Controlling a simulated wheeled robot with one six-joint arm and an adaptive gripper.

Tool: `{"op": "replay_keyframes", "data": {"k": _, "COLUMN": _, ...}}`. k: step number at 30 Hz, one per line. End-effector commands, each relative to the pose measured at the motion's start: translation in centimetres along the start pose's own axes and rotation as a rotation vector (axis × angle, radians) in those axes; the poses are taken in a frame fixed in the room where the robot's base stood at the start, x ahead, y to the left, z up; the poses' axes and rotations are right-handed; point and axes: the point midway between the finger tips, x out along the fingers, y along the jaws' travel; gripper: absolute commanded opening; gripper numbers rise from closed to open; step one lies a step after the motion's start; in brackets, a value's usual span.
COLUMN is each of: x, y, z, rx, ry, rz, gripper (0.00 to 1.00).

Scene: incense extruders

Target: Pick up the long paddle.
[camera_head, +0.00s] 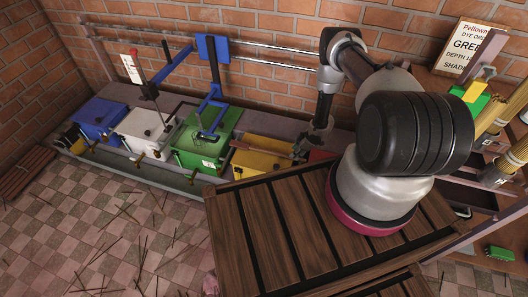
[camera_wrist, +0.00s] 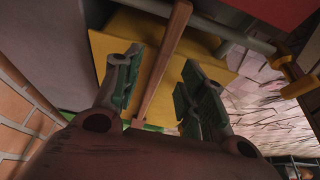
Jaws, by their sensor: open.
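The long paddle (camera_wrist: 163,65) is a brown wooden bar. In the wrist view it runs between the two fingers of my gripper (camera_wrist: 160,78), with a gap on each side. It lies over a yellow box (camera_wrist: 222,66). In the head view the paddle (camera_head: 264,149) lies across the top of the yellow box (camera_head: 251,163), its right end near my gripper (camera_head: 301,152). My gripper is open and points down by the box's right side. Whether the fingers reach down to the paddle's height I cannot tell.
Green (camera_head: 219,147), white (camera_head: 142,128) and blue (camera_head: 100,115) boxes stand in a row to the left, with a blue frame (camera_head: 212,76) rising over the green one. A red box (camera_head: 320,156) is at the right. A brick wall (camera_head: 250,95) stands close behind.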

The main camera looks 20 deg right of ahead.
Motion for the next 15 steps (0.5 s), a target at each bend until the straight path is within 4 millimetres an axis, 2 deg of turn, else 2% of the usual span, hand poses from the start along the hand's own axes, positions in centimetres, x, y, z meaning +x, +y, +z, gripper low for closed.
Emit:
{"op": "replay_keyframes", "data": {"k": 3, "x": 2.1, "y": -0.4, "z": -0.1, "rx": -0.002, "ry": 0.000, "rz": -0.001, "gripper": 0.41}}
{"op": "replay_keyframes", "data": {"k": 6, "x": 3.2, "y": -0.3, "z": -0.1, "rx": -0.001, "ry": 0.000, "rz": 0.000, "gripper": 0.41}}
{"op": "replay_keyframes", "data": {"k": 15, "x": 3.8, "y": -0.2, "z": -0.1, "rx": 0.000, "ry": -0.001, "rz": 0.000, "gripper": 0.41}}
